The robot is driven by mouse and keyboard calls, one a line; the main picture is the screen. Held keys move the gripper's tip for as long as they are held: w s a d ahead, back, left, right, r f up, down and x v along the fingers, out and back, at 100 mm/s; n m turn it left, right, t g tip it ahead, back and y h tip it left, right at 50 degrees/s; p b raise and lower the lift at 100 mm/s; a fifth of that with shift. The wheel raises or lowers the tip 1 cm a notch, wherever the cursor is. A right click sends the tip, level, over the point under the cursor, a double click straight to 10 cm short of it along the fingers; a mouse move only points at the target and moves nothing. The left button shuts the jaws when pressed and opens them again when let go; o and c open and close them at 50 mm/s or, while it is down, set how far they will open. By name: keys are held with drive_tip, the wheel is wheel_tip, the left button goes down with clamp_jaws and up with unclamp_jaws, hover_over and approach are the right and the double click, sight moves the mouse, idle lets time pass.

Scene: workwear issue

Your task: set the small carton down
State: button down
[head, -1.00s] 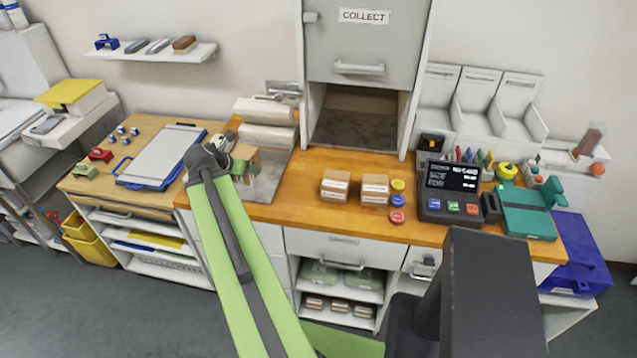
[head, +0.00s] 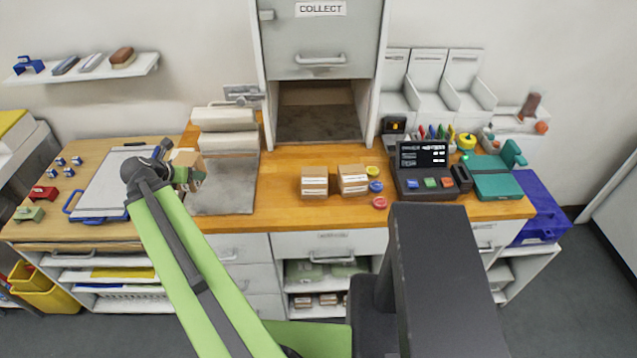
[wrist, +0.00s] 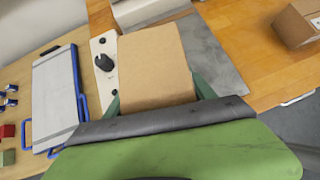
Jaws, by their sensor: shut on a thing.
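The small carton (wrist: 152,68) is plain brown cardboard and fills the middle of the wrist view. My gripper (wrist: 158,92) is shut on it, with a green finger at each side. In the head view my gripper (head: 186,177) is at the left edge of the grey mat, and the carton (head: 186,158) shows partly behind it. The carton's underside is hidden, so I cannot tell whether it touches anything. Two other brown cartons with white labels, a left one (head: 314,178) and a right one (head: 353,176), stand side by side on the wooden counter (head: 270,215).
The grey mat (head: 228,195) has bare room. White rolls (head: 226,130) stand behind it. The open collect hatch (head: 318,110) is at the back. Coloured discs (head: 376,187) and a dark terminal (head: 424,175) are to the right. A clipboard (head: 112,180) lies on the left table.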

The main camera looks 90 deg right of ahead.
drive_tip(key=s+d+m+g+y, duration=0.15)
drive_tip(key=s+d+m, duration=0.3)
drive_tip(key=s, duration=0.75)
drive_tip(key=s+d+m+g+y, duration=0.1)
drive_tip(key=s+d+m+g, duration=0.35)
drive_tip(key=s, duration=0.85)
drive_tip(key=f+b, duration=0.3)
drive_tip(key=d+f+n+b, duration=0.1)
drive_tip(key=f+b, duration=0.2)
drive_tip(key=b, duration=0.1)
drive_tip(key=d+f+n+t+b, duration=0.1)
drive_tip(key=f+b, duration=0.2)
drive_tip(key=f, duration=0.1)
drive_tip(key=shift+w+f+h, duration=0.1)
drive_tip(key=shift+w+h, duration=0.1)
drive_tip(key=shift+h, duration=0.05)
drive_tip(key=shift+c, duration=1.6)
unclamp_jaws()
drive_tip(key=shift+r, duration=0.25)
drive_tip(key=p+v, duration=0.8)
drive_tip(key=v, duration=0.4)
drive_tip(key=shift+p, duration=0.35)
